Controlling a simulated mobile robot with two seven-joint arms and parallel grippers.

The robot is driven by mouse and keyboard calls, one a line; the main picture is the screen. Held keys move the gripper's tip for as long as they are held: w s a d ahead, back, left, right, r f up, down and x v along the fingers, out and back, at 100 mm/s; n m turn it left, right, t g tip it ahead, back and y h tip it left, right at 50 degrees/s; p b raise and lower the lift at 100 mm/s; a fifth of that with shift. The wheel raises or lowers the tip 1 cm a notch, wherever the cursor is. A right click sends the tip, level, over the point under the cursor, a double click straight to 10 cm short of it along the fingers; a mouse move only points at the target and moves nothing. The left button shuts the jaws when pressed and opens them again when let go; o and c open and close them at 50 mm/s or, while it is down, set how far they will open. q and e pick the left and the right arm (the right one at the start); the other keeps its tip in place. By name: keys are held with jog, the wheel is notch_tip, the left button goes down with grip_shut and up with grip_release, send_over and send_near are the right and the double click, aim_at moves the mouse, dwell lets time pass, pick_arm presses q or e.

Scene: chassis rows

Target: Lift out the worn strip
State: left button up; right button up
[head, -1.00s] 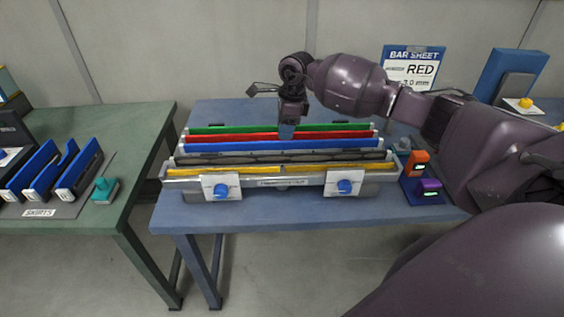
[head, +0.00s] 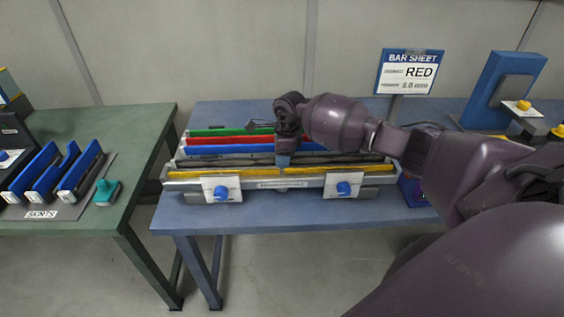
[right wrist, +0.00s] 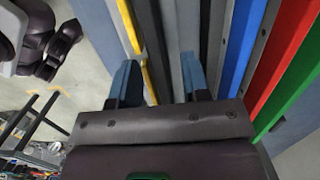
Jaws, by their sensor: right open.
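A holder (head: 175,186) on the blue table carries long parallel strips: green (head: 212,132), red (head: 215,141), blue (head: 222,150), dark grey (head: 215,162) and yellow (head: 225,173). The dark grey strip has a rough, mottled look; whether it is the worn strip is not marked. My right gripper (head: 283,163) is open and points down over the dark grey strip. In the right wrist view my right gripper (right wrist: 160,72) has its blue fingers either side of the dark grey strip (right wrist: 153,40), the left one near the yellow strip. Contact cannot be told. My left gripper is out of view.
Two white clamps with blue knobs (head: 221,193) (head: 344,188) sit on the holder's front. A bar sheet sign (head: 407,72) reading RED stands behind.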

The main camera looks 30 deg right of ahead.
jog(key=shift+f, duration=0.4)
grip_shut()
jog(key=shift+r, duration=0.1)
